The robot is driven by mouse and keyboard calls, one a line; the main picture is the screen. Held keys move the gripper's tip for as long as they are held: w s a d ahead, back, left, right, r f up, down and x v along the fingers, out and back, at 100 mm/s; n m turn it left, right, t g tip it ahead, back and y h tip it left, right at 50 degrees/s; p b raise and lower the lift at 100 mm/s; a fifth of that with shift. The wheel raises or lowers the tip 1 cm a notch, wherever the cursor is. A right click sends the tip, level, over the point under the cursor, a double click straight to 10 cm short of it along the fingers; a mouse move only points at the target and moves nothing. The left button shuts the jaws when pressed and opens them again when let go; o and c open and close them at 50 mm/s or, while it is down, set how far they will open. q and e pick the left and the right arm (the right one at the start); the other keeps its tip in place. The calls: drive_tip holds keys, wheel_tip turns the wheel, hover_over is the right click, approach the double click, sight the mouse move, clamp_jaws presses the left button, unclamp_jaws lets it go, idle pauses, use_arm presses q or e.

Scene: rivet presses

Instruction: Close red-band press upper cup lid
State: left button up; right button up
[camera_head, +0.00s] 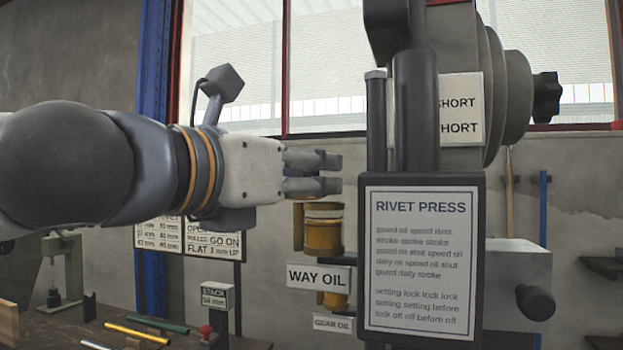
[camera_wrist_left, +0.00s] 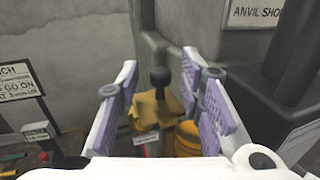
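The rivet press (camera_head: 420,265) stands right of centre in the head view. A brass upper cup (camera_head: 323,235) with a pale rim sits on its left side, above the WAY OIL label (camera_head: 318,277). A narrow upright brass piece (camera_head: 298,226) is at the cup's left; I cannot tell whether it is the lid. My left gripper (camera_head: 335,173) is open and empty, just above the cup. In the left wrist view, brass parts (camera_wrist_left: 152,110) and a black knob (camera_wrist_left: 160,77) show between the spread fingers. The ringed brass cup (camera_wrist_left: 187,138) is partly hidden by the right-hand finger. No red band is clear.
A lower brass cup (camera_head: 335,300) sits below, by the GEAR OIL label (camera_head: 332,323). The dark press column (camera_head: 376,125) is close right of my fingertips. A bench (camera_head: 125,325) with rods and a small green press (camera_head: 65,265) is at lower left.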

use_arm(q)
drive_tip(key=shift+w+d, duration=0.35)
drive_tip(key=shift+w, duration=0.15)
clamp_jaws()
drive_tip(key=shift+s+r, duration=0.1)
